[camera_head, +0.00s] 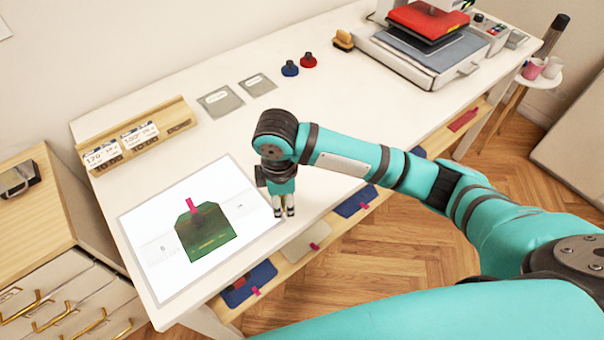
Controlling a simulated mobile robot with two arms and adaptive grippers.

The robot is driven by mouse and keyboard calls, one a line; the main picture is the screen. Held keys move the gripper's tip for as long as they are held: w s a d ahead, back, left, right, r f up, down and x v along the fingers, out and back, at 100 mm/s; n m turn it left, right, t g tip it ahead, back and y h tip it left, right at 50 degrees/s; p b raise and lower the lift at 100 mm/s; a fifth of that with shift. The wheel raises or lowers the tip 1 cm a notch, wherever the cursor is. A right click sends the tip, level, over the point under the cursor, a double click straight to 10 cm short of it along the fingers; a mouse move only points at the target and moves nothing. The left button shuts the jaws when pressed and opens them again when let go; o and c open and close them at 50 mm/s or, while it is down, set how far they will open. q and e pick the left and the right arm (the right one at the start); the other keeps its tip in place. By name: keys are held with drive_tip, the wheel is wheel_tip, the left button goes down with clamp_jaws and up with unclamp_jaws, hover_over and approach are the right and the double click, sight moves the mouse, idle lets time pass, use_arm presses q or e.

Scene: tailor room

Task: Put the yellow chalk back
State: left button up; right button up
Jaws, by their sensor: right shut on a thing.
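My right gripper (284,212) points down over the white table (235,137), near its front edge and just right of the light panel. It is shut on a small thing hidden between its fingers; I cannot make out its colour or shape. No yellow chalk can be made out for certain. A small yellow-brown object (343,41) stands at the back of the table, left of the press. My left gripper is not in view.
A lit white panel (150,250) bears a green piece (208,238) with a pink tab. A wooden rack (175,117) with cards, two grey plates (220,101), blue (290,69) and red (308,60) knobbed pieces and a press (400,58) stand behind. A shelf (290,258) runs below.

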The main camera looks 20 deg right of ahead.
drive_tip(key=p, duration=0.2)
hover_over(299, 184)
drive_tip(key=s+a, duration=0.1)
drive_tip(key=s, duration=0.1)
drive_tip(key=shift+w+f, duration=0.2)
drive_tip(key=shift+f, duration=0.1)
drive_tip(key=shift+w+d+f, duration=0.15)
drive_tip(key=shift+w+d, duration=0.2)
drive_tip(key=shift+w, duration=0.2)
drive_tip(key=shift+w+d+f, duration=0.1)
drive_tip(key=shift+w+d, duration=0.1)
drive_tip(key=shift+w, duration=0.05)
wheel_tip(299, 184, down, 3)
drive_tip(key=shift+r+p, duration=0.2)
drive_tip(key=shift+p, duration=0.35)
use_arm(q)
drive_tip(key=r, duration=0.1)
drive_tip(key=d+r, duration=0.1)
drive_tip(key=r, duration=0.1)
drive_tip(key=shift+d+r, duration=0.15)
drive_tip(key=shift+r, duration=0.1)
use_arm(e)
drive_tip(key=shift+f, duration=0.4)
drive_tip(key=shift+f, duration=0.1)
drive_tip(key=o, duration=0.9)
